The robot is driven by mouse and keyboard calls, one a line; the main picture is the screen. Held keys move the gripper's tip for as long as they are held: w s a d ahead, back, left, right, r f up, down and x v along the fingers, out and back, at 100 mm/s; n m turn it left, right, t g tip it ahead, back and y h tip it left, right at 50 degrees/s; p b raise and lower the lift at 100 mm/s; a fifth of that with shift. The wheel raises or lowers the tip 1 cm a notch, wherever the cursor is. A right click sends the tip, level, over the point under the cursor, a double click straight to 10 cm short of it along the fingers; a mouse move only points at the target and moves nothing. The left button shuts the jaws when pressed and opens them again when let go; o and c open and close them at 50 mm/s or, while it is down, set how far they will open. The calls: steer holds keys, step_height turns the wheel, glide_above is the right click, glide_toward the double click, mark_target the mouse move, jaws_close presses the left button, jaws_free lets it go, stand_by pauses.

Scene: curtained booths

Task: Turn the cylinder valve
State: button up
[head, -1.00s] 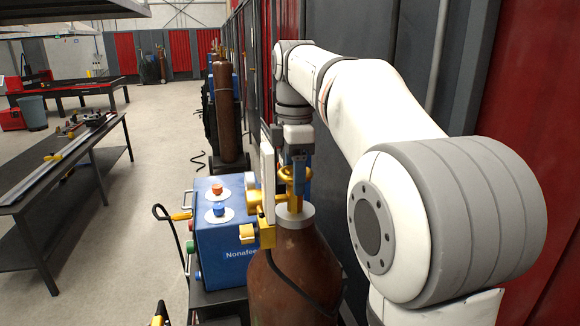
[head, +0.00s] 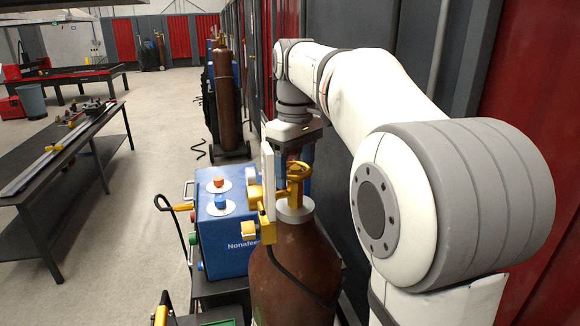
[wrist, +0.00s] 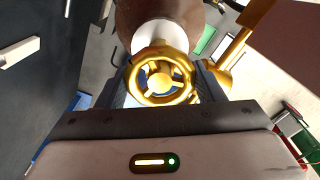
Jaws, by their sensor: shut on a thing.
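The brown gas cylinder (head: 290,277) stands upright in front of me in the head view. A gold valve handwheel (head: 299,170) sits on top of it, above a pale collar (head: 294,210). In the wrist view the handwheel (wrist: 144,92) is in the middle, its round rim and spokes facing me. My gripper (wrist: 163,82) is shut on it, with one dark finger on either side of the rim. In the head view my gripper comes from above and behind the wheel, and its fingers are mostly hidden there.
A blue Nonafeed box (head: 226,247) with coloured knobs stands left of the cylinder. A white panel (head: 268,182) with gold fittings and a black hose are close to the valve. A dark workbench (head: 75,142) stands at the left. A dark wall with red curtains is close on the right.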

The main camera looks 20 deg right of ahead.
steer(key=m, duration=0.4)
steer(key=shift+m, duration=0.3)
steer(key=m, duration=0.3)
steer(key=shift+m, duration=0.4)
steer(key=m, duration=0.7)
steer(key=o, duration=1)
steer(key=shift+c, duration=0.2)
steer(key=shift+r, duration=0.1)
